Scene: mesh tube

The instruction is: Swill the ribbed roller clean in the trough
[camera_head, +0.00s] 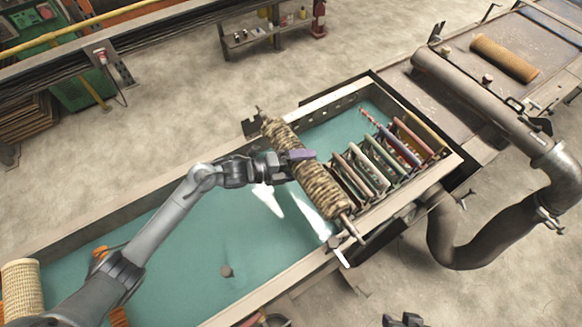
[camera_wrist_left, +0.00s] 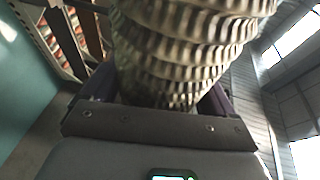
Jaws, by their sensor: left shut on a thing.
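The ribbed roller (camera_head: 318,185) is long, mottled brown and beige, with a thin axle at each end. It lies crosswise over the trough (camera_head: 120,221), which has a teal inside. My left gripper (camera_head: 290,158) is shut around the roller near its upper half. In the left wrist view the ribbed roller (camera_wrist_left: 185,50) fills the space between the jaws (camera_wrist_left: 160,105). I cannot tell whether the roller touches the trough's rims. A dark two-pronged part at the bottom edge looks like my right gripper (camera_head: 403,320); its jaws are unclear.
A rack of several coloured rods (camera_head: 375,165) stands at the trough's right end, close beside the roller. A large grey pipe (camera_head: 490,245) curves down at the right. A tan roller (camera_head: 505,58) lies on the bench beyond. The trough's middle is largely open.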

